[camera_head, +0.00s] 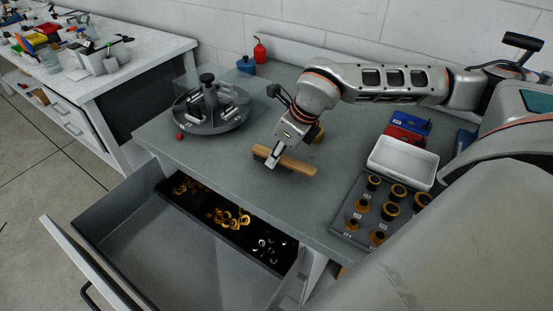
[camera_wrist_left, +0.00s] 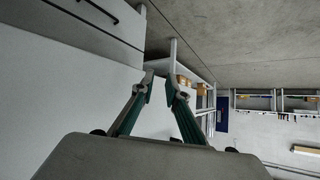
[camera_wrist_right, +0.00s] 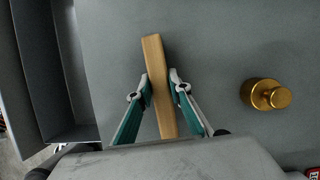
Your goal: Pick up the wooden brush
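The wooden brush (camera_head: 285,161) is a light-brown bar on the grey workbench top, in the middle of the head view. In the right wrist view the brush (camera_wrist_right: 157,84) runs lengthwise between my fingers. My right gripper (camera_head: 273,157) reaches down over the brush's left part. Its fingertips (camera_wrist_right: 159,80) lie close against both long sides of the brush, with no clear gap. Whether the brush is lifted off the bench is hard to tell. My left gripper (camera_wrist_left: 160,84) shows only in its own wrist view, empty, with a gap between its fingertips.
A brass knob-like part (camera_wrist_right: 265,94) stands right of the brush. A round grey fixture (camera_head: 211,106) is on the left, a white tray (camera_head: 402,163) and a holder of brass parts (camera_head: 350,222) on the right. An open drawer (camera_head: 150,245) juts out in front.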

